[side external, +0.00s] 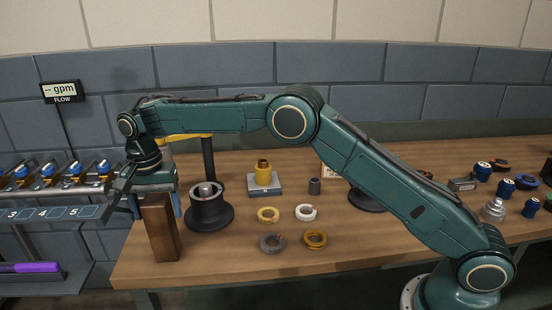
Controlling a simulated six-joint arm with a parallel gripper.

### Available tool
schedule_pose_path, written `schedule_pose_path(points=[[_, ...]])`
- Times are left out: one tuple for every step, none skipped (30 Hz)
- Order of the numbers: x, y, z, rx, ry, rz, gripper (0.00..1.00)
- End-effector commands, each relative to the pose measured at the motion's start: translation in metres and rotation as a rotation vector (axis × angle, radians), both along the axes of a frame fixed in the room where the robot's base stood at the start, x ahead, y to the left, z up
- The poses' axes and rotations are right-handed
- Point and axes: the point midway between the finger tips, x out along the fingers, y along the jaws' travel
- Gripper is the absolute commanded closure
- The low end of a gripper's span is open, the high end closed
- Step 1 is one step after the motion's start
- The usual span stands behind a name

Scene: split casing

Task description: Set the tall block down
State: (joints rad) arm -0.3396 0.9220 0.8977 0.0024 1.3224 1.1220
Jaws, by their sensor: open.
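The tall block (161,232) is a dark brown wooden block standing about upright at the left end of the wooden bench (210,262). Its foot appears to rest on the bench top near the left edge. My gripper (156,198) points down over the block's upper end. It is open, with one finger on each side of the block's top. The gripper body hides the very top of the block, and I cannot tell whether a finger still touches it.
A dark round housing (209,208) stands close to the block's right. A yellow part on a grey plate (264,180) and several rings (268,215) lie farther right. A rack with blue-topped valves (62,183) is at the left. The bench front between block and rings is clear.

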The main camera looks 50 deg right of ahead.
Motion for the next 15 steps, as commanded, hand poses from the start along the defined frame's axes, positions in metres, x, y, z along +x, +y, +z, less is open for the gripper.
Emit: schedule_pose_path(points=[[0.000,0.000,0.002,0.000,-0.001,0.000,0.28],[0.000,0.000,0.004,0.000,-0.001,0.000,0.28],[0.000,0.000,0.006,0.001,-0.002,0.000,0.28],[0.001,0.000,0.008,0.001,-0.002,0.000,0.28],[0.001,0.000,0.010,0.001,-0.003,0.000,0.28],[0.001,0.000,0.014,0.001,-0.003,0.000,0.28],[0.001,0.000,0.017,0.001,-0.002,0.000,0.28],[0.001,0.000,0.021,0.001,-0.003,0.000,0.28],[0.001,0.000,0.026,0.001,-0.004,0.000,0.28],[0.001,0.000,0.030,0.001,-0.003,0.000,0.28],[0.001,0.000,0.034,0.001,-0.004,0.000,0.28],[0.001,0.000,0.040,0.001,-0.004,0.000,0.28],[0.001,0.000,0.044,0.001,-0.004,0.000,0.28],[0.001,0.000,0.049,0.001,-0.004,0.000,0.28],[0.001,0.000,0.055,0.001,-0.004,0.000,0.28]])
